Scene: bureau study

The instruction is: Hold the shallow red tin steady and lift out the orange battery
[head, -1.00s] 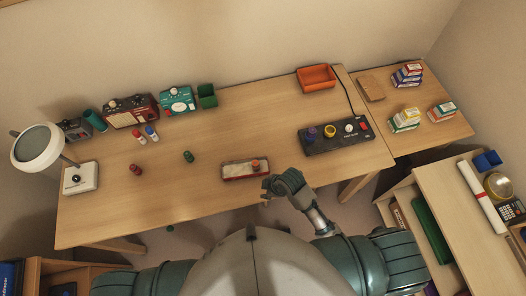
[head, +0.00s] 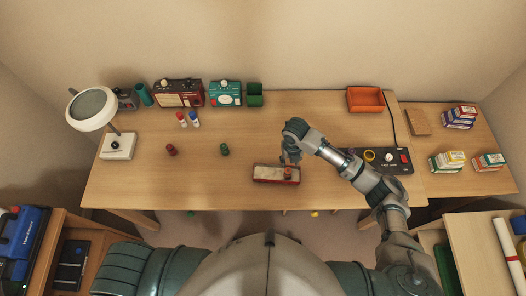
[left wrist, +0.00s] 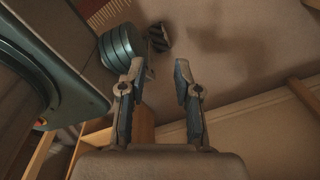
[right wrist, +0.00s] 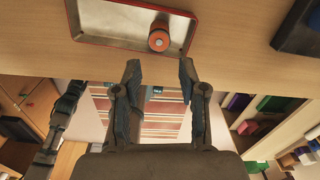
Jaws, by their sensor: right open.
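The shallow red tin (head: 264,173) lies on the desk near its front edge, its pale inside showing. The orange battery (head: 288,173) is at the tin's right end; in the right wrist view the battery (right wrist: 159,38) stands upright inside the tin (right wrist: 110,26). My right gripper (head: 291,159) is over the right end of the tin in the head view. In the right wrist view its open, empty fingers (right wrist: 160,66) point toward the battery, apart from it. My left gripper (left wrist: 158,66) is open and empty, away from the tin; the head view does not show it.
A black control panel (head: 400,167) stands right of the tin, partly behind my right arm. Green (head: 224,149) and dark red (head: 171,149) small cylinders stand to the left. An orange tray (head: 365,99) is at the back. The desk around the tin's left is clear.

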